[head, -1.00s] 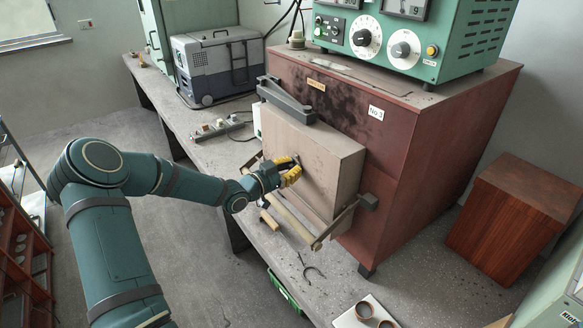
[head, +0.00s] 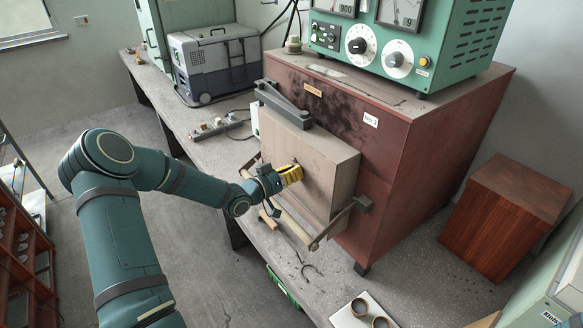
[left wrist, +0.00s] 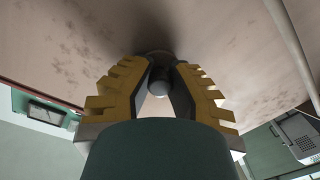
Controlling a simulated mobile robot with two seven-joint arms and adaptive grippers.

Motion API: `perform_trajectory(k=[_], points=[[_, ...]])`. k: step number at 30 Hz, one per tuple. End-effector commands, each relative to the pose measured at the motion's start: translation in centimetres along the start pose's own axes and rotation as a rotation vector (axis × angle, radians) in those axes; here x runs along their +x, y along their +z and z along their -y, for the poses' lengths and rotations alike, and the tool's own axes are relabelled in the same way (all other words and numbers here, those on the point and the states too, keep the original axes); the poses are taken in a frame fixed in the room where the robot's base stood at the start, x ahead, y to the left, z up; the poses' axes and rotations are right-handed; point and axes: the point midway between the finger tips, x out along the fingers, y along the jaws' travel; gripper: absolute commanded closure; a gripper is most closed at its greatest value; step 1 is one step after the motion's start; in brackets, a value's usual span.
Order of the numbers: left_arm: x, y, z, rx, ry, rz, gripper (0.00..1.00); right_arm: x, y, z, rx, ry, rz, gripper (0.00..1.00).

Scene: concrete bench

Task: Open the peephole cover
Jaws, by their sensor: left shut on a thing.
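The furnace door (head: 322,165) is a thick beige slab on the front of the red-brown furnace (head: 440,150). My left gripper (head: 292,174) is at the door's front face, its yellow ribbed fingers shut on a small part there. In the left wrist view my left gripper (left wrist: 160,72) has its fingers on both sides of a small grey round knob (left wrist: 159,84), apparently of the peephole cover. A dark patch lies on the door just beyond the fingertips. The fingers hide most of the cover, so I cannot tell how far it is turned. My right gripper is out of view.
A handle bar (head: 332,228) on brackets runs along the door's lower front. A dark arm (head: 284,103) sits at its top. A green control unit (head: 410,45) stands on the furnace. A grey cool box (head: 213,65) and a power strip (head: 215,128) are on the bench.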

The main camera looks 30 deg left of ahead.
Motion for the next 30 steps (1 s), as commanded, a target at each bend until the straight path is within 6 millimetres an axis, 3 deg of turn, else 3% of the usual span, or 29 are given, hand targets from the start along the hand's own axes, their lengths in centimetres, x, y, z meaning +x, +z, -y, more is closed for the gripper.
perform_trajectory(k=[1, 18, 30], points=[[0.1, -0.7, -0.3, -0.039, 0.001, -0.006, 1.0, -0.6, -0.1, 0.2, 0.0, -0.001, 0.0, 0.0], [0.0, -1.3, -1.5, -0.538, 0.006, 0.019, 1.0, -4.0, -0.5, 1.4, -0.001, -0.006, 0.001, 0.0], [0.0, -1.6, -1.7, -0.711, 0.009, 0.028, 1.0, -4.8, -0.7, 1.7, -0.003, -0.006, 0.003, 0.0]])
